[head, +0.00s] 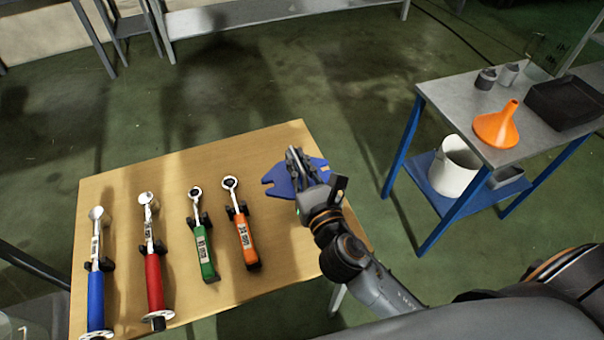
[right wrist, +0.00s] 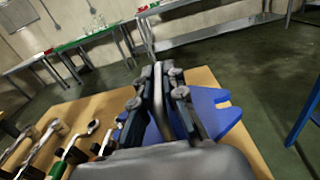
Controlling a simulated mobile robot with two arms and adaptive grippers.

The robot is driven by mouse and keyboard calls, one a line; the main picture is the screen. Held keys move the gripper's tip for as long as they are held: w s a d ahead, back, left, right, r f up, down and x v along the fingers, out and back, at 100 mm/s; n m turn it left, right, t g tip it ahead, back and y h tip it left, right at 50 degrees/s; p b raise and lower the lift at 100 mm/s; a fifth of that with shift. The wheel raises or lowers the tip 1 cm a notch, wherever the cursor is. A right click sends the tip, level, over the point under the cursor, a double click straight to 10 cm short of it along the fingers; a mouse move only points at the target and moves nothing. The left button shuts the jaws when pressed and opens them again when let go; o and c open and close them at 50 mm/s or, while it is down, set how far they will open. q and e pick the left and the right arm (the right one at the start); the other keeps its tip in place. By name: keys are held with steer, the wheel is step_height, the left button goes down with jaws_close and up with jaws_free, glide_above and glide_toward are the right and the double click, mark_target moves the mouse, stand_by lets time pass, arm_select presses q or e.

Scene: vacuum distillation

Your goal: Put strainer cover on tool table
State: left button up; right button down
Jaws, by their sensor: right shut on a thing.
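The strainer cover appears to be the flat blue plate (head: 281,184) with notched edges, over the right end of the wooden tool table (head: 262,145). My right gripper (head: 297,165) is above the plate, its fingers close together. In the right wrist view, the fingers (right wrist: 158,100) are shut on a thin grey upright piece at the middle of the blue plate (right wrist: 212,108). The gripper hides part of the plate. I cannot tell whether the plate touches the tabletop. My left gripper is not in view.
Blue (head: 96,292), red (head: 154,280), green (head: 205,252) and orange (head: 245,238) handled tools sit in black holders on the table's left and middle. A blue-legged bench at right holds an orange funnel (head: 496,127) and a black tray (head: 566,104); a white bucket (head: 453,168) stands on its lower shelf.

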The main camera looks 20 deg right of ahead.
steer(key=w+f, duration=0.1)
steer(key=w+f+b, duration=0.1)
steer(key=w+f, duration=0.1)
steer(key=shift+w+d+f+b, duration=0.25)
steer(key=shift+d+f+b, duration=0.05)
steer(key=shift+f+b, duration=0.1)
steer(key=shift+w+d+f, duration=0.1)
steer(key=shift+w+f, duration=0.45)
steer(key=shift+f, duration=0.1)
steer(key=f, duration=0.1)
steer(key=f+b, duration=0.2)
steer(key=shift+w+f, duration=0.3)
steer(key=shift+f, duration=0.05)
steer(key=c, duration=1.7)
jaws_free()
steer(key=shift+s+f, duration=0.1)
steer(key=shift+f, duration=0.1)
steer(key=shift+o, duration=1.4)
